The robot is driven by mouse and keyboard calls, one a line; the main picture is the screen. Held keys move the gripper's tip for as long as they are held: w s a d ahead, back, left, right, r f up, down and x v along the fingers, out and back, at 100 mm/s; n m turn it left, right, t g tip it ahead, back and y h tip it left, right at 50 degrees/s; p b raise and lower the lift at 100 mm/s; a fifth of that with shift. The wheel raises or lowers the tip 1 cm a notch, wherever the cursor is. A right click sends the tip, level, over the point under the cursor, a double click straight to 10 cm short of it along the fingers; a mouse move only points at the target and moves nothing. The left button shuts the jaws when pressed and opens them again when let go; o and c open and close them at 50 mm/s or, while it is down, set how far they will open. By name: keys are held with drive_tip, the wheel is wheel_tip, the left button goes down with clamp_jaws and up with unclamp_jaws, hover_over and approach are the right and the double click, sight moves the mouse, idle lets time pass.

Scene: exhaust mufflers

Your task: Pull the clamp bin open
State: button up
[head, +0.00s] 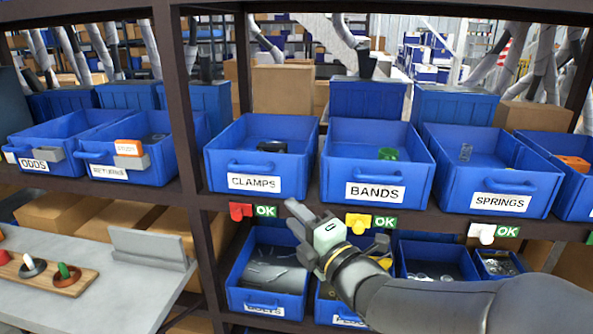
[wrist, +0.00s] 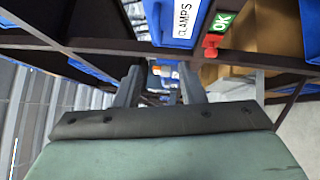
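The blue clamp bin (head: 222,150), labelled CLAMPS, sits on the middle shelf with a dark ring-shaped part (head: 271,146) inside. Its handle (head: 250,167) is on the front above the label. The bin stands level with its neighbours. My gripper (head: 297,217) is in front of the shelf, lower and to the right of the clamp bin's label, apart from the handle. In the wrist view my gripper (wrist: 160,78) has its two fingers spread with nothing held between them. The clamp bin (wrist: 166,22) shows at the top there, above the fingers; its handle is not clear.
The bands bin (head: 378,170) and springs bin (head: 497,178) stand to the right. A red tag (head: 240,211) and green OK sign are on the shelf edge below the clamp bin. A dark upright (head: 183,110) is to its left. Lower bins (head: 268,270) lie beneath.

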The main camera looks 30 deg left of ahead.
drive_tip(key=p+x, duration=0.4)
drive_tip(key=x, duration=1.3)
drive_tip(key=shift+a+r, duration=0.15)
drive_tip(key=shift+r, duration=0.05)
drive_tip(key=shift+s, duration=0.1)
clamp_jaws()
